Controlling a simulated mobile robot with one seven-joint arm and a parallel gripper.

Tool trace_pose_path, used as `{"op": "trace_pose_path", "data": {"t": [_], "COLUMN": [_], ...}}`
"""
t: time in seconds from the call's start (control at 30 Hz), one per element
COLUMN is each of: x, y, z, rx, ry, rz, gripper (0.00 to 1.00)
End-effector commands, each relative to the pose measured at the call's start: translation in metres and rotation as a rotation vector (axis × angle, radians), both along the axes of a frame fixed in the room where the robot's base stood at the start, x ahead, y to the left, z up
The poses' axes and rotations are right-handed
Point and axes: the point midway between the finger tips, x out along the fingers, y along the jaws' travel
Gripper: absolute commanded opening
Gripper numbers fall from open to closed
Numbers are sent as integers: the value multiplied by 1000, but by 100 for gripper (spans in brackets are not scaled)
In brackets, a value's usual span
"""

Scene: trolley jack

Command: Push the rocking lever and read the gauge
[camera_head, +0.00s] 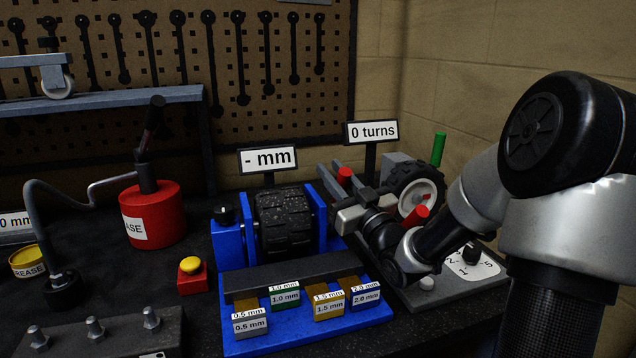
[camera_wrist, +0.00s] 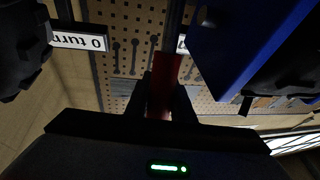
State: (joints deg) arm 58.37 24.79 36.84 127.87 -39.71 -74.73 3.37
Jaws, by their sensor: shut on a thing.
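My gripper (camera_head: 338,172) is left of the wheel, beside the blue stand's right side. It is shut on a red piece (camera_head: 344,175), which shows upright between the dark fingers in the wrist view (camera_wrist: 166,80). I cannot tell whether this piece is the rocking lever; its lower end is hidden. The blue stand (camera_head: 228,246) holds a dark ribbed block (camera_head: 284,220) between its two uprights. The display behind it (camera_head: 267,160) reads "- mm". A second display (camera_head: 371,132) reads "0 turns".
Blocks labelled 0.5, 1.0, 1.5 and 2.0 mm sit at the stand's front. A yellow-topped red button (camera_head: 191,275) and a red grease can (camera_head: 152,217) are left. A wheel (camera_head: 418,195), a red handle (camera_head: 414,216) and a numbered dial (camera_head: 470,255) crowd my arm.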

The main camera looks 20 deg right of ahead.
Motion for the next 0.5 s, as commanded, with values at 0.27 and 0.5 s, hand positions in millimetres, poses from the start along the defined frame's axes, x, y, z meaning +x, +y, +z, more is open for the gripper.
{"op": "trace_pose_path", "data": {"t": [0.27, 0.5], "x": [-14, -14], "y": [1, 1], "z": [-5, -5], "rx": [-2, -1], "ry": [-76, -74], "rz": [2, 1], "gripper": [0, 0]}}
